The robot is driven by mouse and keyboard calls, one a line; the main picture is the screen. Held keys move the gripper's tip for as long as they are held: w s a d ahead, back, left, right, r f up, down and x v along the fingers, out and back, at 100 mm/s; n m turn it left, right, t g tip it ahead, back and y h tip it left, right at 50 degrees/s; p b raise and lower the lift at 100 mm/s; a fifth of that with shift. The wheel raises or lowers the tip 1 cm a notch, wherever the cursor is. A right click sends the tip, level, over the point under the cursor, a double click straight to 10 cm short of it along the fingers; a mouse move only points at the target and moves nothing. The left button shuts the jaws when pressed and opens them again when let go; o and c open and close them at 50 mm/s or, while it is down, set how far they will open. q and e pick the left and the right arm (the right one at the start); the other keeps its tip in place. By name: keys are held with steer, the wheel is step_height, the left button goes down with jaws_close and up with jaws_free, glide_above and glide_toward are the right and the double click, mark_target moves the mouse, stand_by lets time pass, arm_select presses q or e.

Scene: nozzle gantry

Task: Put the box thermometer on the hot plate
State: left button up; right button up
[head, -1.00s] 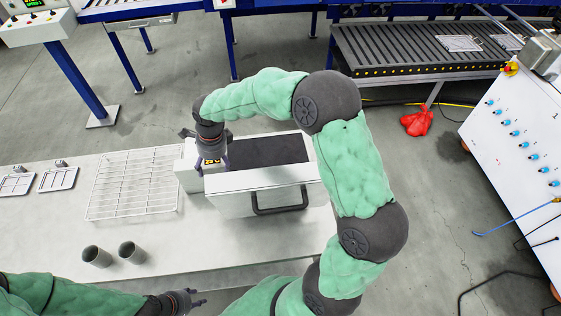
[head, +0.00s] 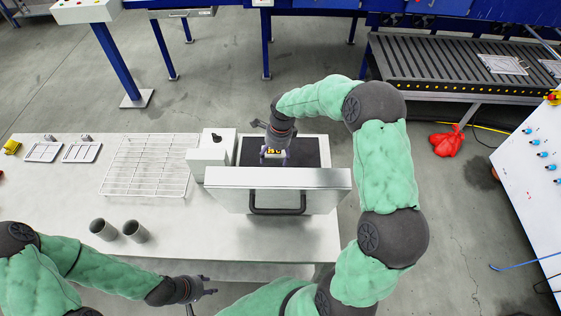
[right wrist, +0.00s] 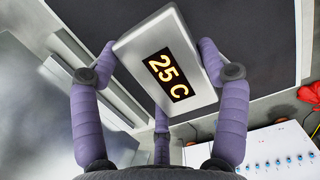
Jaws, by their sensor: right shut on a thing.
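The box thermometer (head: 272,154) is a small pale box with a yellow lit display. In the right wrist view the thermometer (right wrist: 136,46) reads 25 C. My right gripper (right wrist: 155,52) is shut on its sides. In the head view my right gripper (head: 273,147) is over the left-middle part of the dark hot plate (head: 308,152). The plate (right wrist: 255,45) also shows behind the thermometer in the right wrist view. I cannot tell whether the thermometer touches it. My left gripper (head: 208,285) is open and empty, in front of the table.
A raised silver panel (head: 320,178) with a black handle stands in front of the plate. A white block (head: 207,160) adjoins its left. A wire rack (head: 145,165), two grey cups (head: 103,229) and trays (head: 82,152) are on the white table (head: 200,240).

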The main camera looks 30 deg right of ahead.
mark_target(279, 156)
steer(key=shift+w+d+f, duration=0.1)
steer(key=shift+d+f, duration=0.95)
steer(key=shift+f, duration=0.15)
steer(key=shift+d+f, duration=0.2)
steer(key=shift+f, duration=1.6)
steer(key=shift+f+b, duration=0.15)
steer(key=shift+b, duration=0.15)
steer(key=o, duration=1.4)
steer(key=r, duration=0.4)
steer(key=d+r, duration=0.1)
steer(key=r, duration=0.3)
steer(key=s+r+p, duration=0.1)
steer(key=r, duration=0.3)
steer(key=shift+d+r, duration=0.1)
steer(key=shift+d, duration=0.15)
